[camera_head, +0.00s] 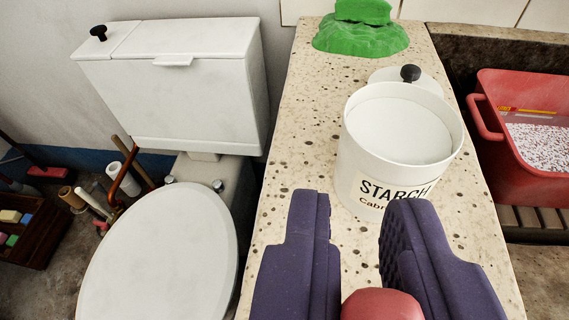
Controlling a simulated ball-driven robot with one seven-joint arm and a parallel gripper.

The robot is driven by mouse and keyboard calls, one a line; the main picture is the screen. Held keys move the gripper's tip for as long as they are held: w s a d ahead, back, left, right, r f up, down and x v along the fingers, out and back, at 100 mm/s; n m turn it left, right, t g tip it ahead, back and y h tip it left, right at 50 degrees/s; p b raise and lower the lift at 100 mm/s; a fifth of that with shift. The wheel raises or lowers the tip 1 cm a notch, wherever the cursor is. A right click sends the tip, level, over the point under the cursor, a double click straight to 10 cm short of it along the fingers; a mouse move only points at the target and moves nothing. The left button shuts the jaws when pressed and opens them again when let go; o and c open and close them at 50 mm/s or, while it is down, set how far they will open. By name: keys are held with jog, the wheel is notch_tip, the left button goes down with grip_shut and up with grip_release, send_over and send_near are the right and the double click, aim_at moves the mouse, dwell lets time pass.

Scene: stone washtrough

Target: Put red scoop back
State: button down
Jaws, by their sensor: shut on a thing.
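My gripper (355,215), with two purple fingers, is at the bottom of the view above the speckled stone counter. It is shut on a red rounded thing, seemingly the red scoop (382,306), of which only a part shows at the bottom edge; the rest is out of view. A white canister (362,170) marked STARCH stands open and upright on the counter just beyond the fingertips, with white inside. Its likely lid (432,84), white with a dark knob, lies behind it.
A green lumpy object (362,38) sits at the counter's far end. A red tub (490,150) with speckled contents stands in the trough at right. A white toilet (165,255) and cistern (185,85) are at left. A dark crate (35,240) is far left.

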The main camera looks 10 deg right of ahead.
jog(key=shift+w+f+b, duration=0.3)
jog(key=shift+f+b, duration=0.05)
jog(key=shift+f, duration=0.55)
jog(key=shift+w+f+b, duration=0.25)
jog(key=shift+f+b, duration=0.05)
jog(key=shift+f, duration=0.6)
jog(key=shift+f, duration=0.2)
jog(key=c, duration=1.1)
grip_release()
jog(key=shift+o, duration=0.2)
